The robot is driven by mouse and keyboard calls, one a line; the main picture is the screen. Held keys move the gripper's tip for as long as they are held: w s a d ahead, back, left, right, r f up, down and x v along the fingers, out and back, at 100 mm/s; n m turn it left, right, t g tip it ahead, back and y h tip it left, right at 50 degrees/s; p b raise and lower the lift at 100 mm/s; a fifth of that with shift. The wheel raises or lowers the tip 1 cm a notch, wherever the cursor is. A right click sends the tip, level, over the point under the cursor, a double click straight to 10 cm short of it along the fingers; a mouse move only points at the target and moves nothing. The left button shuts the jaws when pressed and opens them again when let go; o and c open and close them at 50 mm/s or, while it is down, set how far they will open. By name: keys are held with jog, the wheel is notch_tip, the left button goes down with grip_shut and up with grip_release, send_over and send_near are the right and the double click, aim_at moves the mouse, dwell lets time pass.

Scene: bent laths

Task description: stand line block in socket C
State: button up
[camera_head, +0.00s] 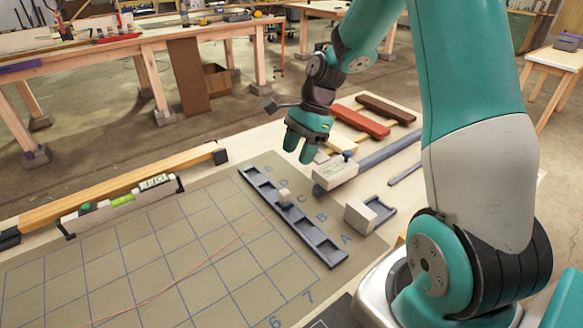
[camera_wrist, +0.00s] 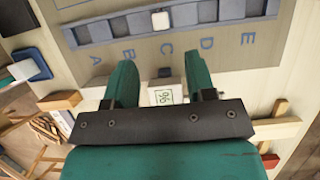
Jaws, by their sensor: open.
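The small pale line block (camera_head: 284,195) stands in the dark socket strip (camera_head: 320,247), at the middle compartment beside the letter C. A thin reddish line runs from near it across the gridded mat to the lower left. In the wrist view the block (camera_wrist: 160,20) shows from above in the third compartment of the strip (camera_wrist: 100,30), beside C. How deep it sits cannot be told. My gripper (camera_head: 299,149) is open and apart from the block, raised above the table on the letter side of the strip. In the wrist view its spread fingers (camera_wrist: 160,68) hold nothing.
A labelled pale box (camera_head: 335,173) stands on the table below and right of my gripper. A pale block (camera_head: 359,217) is by a dark tray at the right. A spirit level (camera_head: 122,203) lies by a wooden rail at the left. The gridded mat (camera_head: 190,250) is mostly clear.

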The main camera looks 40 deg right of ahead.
jog(key=s+a+r+n, duration=0.4)
jog(key=a+n, duration=0.2)
jog(key=a, duration=0.1)
jog(key=s+a+r+n, duration=0.4)
jog(key=a+r+n, duration=0.1)
jog(key=a+n, duration=0.15)
jog(key=s+a+r+n, duration=0.3)
jog(key=s+a+n, duration=0.5)
jog(key=s+n, duration=0.4)
jog(key=shift+s+n, duration=0.35)
jog(key=shift+s, duration=0.1)
